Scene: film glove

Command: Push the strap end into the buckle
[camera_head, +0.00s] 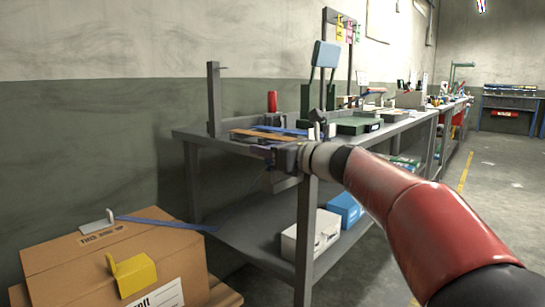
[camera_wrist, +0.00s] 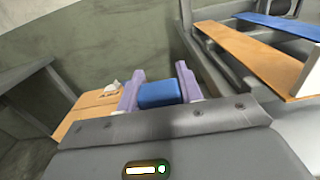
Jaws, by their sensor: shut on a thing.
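My gripper (camera_head: 272,158) is at the near left corner of the workbench, beyond the cardboard box. In the wrist view its two purple fingers (camera_wrist: 159,88) are shut on a blue piece (camera_wrist: 160,95), which looks like the strap end. A blue strap (camera_head: 165,222) lies across the box top and sticks out past its right edge; I cannot see whether it joins the held piece. A small pale piece with an upright tab, apparently the buckle (camera_head: 97,222), is at the strap's left end. It also shows in the wrist view (camera_wrist: 110,88), left of and beyond the fingers.
The cardboard box (camera_head: 60,265) carries a yellow tool (camera_head: 133,273) near its front. The grey workbench (camera_head: 385,133) holds an orange-brown board (camera_wrist: 250,55), a blue strip (camera_wrist: 280,25) and a red bottle (camera_head: 272,101). Bins stand on its lower shelf. Open space lies between gripper and box.

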